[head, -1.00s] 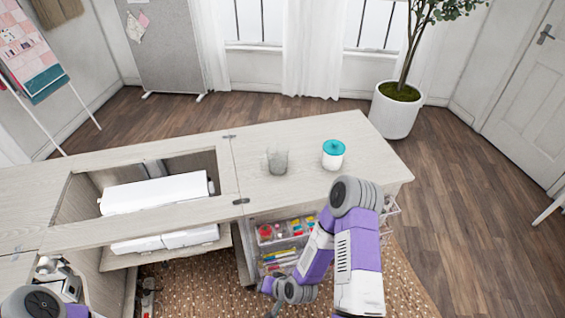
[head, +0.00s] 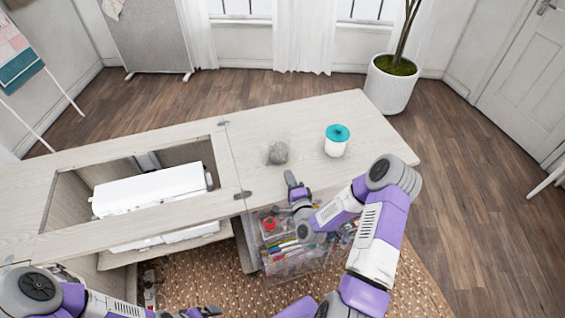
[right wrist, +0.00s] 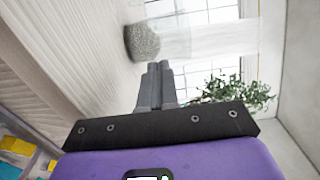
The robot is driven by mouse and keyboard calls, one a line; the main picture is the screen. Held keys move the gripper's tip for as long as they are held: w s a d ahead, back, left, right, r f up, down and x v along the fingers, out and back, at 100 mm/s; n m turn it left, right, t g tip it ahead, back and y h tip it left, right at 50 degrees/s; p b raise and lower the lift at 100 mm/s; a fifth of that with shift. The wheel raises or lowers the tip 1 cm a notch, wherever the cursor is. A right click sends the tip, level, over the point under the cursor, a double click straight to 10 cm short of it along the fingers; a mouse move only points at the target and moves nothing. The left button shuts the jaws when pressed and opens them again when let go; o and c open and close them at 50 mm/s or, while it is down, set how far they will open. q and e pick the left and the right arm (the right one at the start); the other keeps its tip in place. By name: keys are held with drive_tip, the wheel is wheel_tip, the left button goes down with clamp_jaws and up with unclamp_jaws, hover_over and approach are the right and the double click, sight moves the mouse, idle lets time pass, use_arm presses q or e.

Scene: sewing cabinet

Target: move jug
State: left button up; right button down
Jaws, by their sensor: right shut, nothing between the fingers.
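A clear jug (head: 278,152) with grey speckled contents at its bottom stands on the cabinet top. It also shows in the right wrist view (right wrist: 143,42), past my fingertips and looking sideways because the camera is rolled. My right gripper (head: 290,177) is just in front of the jug, near the front edge of the top, apart from it. Its fingers (right wrist: 160,68) are together with nothing between them. My left gripper (head: 203,312) is at the bottom edge of the head view, low in front of the cabinet, and its fingers are too unclear to read.
A white jar with a teal lid (head: 337,141) stands right of the jug. A white sewing machine (head: 150,190) sits in the opening at left. Clear drawers (head: 290,262) with supplies are under the top, below my right arm. The top behind the jug is clear.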

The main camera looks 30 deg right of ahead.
sight(280, 155)
use_arm(q)
drive_tip(key=shift+f+b, duration=0.45)
drive_tip(key=shift+f, duration=0.1)
use_arm(e)
drive_tip(key=x, duration=0.7)
drive_tip(key=shift+w, duration=0.25)
